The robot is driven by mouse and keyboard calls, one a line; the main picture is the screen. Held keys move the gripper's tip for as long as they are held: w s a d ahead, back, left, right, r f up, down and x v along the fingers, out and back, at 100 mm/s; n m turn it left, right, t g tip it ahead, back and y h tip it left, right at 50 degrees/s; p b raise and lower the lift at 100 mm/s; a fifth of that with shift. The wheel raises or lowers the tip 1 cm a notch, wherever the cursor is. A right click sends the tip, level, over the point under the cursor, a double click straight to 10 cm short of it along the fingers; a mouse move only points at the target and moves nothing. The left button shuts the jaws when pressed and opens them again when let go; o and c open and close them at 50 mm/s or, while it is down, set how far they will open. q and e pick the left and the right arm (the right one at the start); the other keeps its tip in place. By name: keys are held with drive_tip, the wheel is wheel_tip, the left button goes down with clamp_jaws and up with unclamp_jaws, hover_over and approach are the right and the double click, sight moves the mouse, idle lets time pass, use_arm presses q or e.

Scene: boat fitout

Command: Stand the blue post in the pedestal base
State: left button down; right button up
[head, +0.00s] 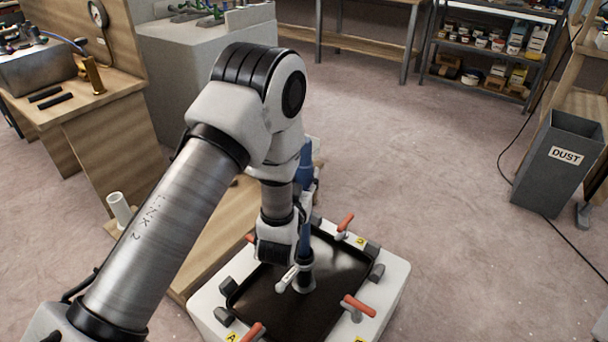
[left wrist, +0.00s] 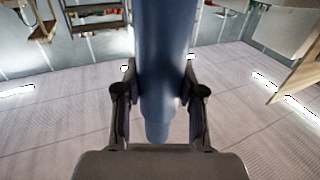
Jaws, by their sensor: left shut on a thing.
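The blue post (left wrist: 165,50) stands between the two dark fingers of my left gripper (left wrist: 158,80) in the left wrist view. The gripper is shut on it, and the post narrows below the fingers. In the head view the blue post (head: 305,168) shows upright just right of my left wrist, partly hidden by my arm. Below it, a dark round collar with a pale lever, which looks like the pedestal base (head: 305,276), stands over the black panel. I cannot tell whether the post's lower end is inside it. My right gripper is not in view.
The black panel (head: 268,306) lies on a white block (head: 390,293) with several orange-handled clamps around it. A wooden bench with a white tube (head: 119,208) is at left. A grey dust bin (head: 556,170) stands at right. The floor between is clear.

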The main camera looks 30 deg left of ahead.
use_arm(q)
drive_tip(key=shift+f+b, duration=5.05)
drive_tip(key=shift+f, duration=2.05)
drive_tip(key=c, duration=0.6)
unclamp_jaws()
drive_tip(key=v, duration=1.2)
drive_tip(key=shift+d, duration=0.1)
drive_tip(key=shift+f, duration=0.1)
